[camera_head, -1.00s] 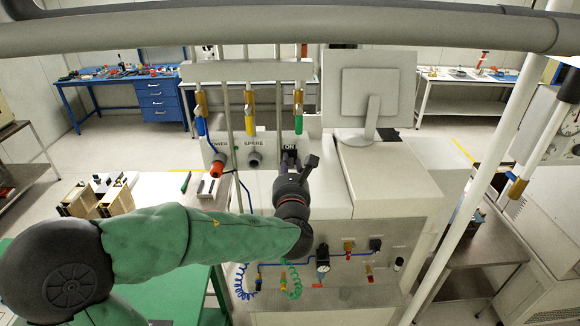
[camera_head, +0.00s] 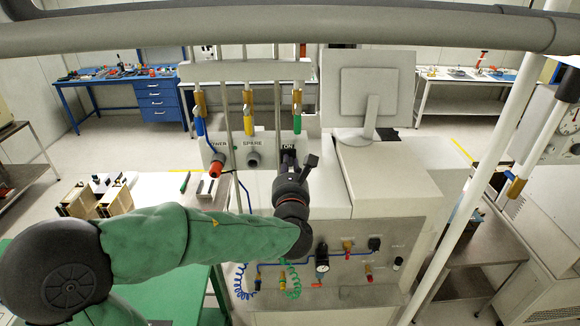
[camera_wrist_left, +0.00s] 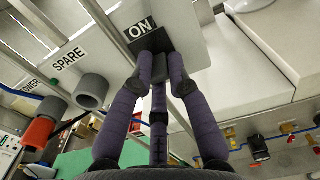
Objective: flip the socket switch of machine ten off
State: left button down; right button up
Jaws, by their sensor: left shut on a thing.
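The panel with the ON label (camera_wrist_left: 138,30) has a black switch block (camera_wrist_left: 151,45) beside the label, seen in the left wrist view. My left gripper (camera_wrist_left: 161,66) reaches up to this block with its dark, padded fingers closed in on it. The fingertips cover part of the block, so the position of its lever cannot be told. In the head view my left gripper (camera_head: 289,160) is at the ON label on the machine's front panel, and the wrist hides most of the switch. My right gripper is not in view.
Left of the switch are a grey SPARE socket (camera_head: 254,159) and a red plug (camera_head: 217,167) at the POWER socket. A monitor (camera_head: 370,85) stands on the machine housing (camera_head: 385,180) to the right. Hoses and fittings lie below. Pipes cross above.

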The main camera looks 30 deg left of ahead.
pick_arm(q)
jog(key=shift+f, duration=0.1)
dwell(0.3)
jog(key=c, duration=1.2)
grip_release()
jog(key=shift+a, duration=0.1)
jog(key=shift+o, duration=0.4)
jog(key=shift+a, duration=0.1)
jog(key=v, duration=1.2)
jog(key=shift+c, duration=0.3)
